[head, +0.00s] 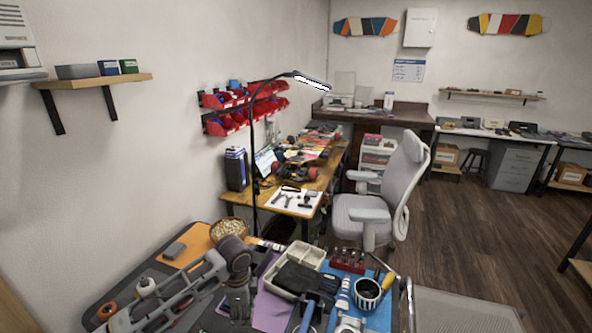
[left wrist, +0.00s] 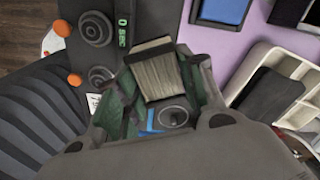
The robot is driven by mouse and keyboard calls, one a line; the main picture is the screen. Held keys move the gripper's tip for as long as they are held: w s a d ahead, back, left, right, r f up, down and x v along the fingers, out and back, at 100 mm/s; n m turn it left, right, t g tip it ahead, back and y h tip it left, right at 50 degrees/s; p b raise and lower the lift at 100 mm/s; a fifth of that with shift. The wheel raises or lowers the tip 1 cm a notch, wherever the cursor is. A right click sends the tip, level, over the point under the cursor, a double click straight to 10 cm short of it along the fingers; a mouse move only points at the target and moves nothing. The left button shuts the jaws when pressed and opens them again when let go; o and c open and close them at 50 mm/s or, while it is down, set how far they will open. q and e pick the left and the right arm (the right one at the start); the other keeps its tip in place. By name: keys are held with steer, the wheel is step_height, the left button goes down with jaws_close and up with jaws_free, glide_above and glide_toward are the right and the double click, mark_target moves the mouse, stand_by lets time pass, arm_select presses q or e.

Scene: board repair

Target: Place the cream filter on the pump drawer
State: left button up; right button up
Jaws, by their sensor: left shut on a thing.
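The cream filter (left wrist: 158,76) is a pleated, box-shaped block with a dark edge. In the left wrist view it sits between the fingers of my left gripper (left wrist: 155,92), which is shut on it. In the head view my left gripper (head: 238,304) points down over the near workbench, and I cannot make out the filter there. A dark device (left wrist: 72,24) with knobs, orange buttons and a green display lies beyond the fingers in the left wrist view. I cannot tell whether the pump drawer is part of it.
A lamp arm (head: 252,150) rises behind the bench.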

mark_target(241, 310)
arm_select(q)
steer(key=n, duration=0.3)
steer(key=shift+n, duration=0.4)
steer(key=n, duration=0.4)
steer(key=shift+s+d+r+n, duration=0.15)
steer(key=shift+d+r+n, duration=0.15)
steer(key=shift+r, duration=0.05)
steer(key=n, duration=0.2)
steer(key=r+n, duration=0.1)
steer(key=shift+r+n, duration=0.1)
steer(key=shift+n, duration=0.3)
steer(key=n, duration=0.1)
steer(key=r+n, duration=0.1)
steer(key=n, duration=0.1)
steer(key=shift+a, duration=0.4)
steer(key=shift+a+r+n, duration=0.15)
steer(key=shift+a+n, duration=0.1)
steer(key=shift+n, duration=0.15)
steer(key=s+a+f+n, duration=0.1)
steer(key=s+a+f, duration=0.1)
steer(key=a, duration=0.4)
steer(key=shift+s, duration=0.35)
steer(key=shift+f, duration=0.1)
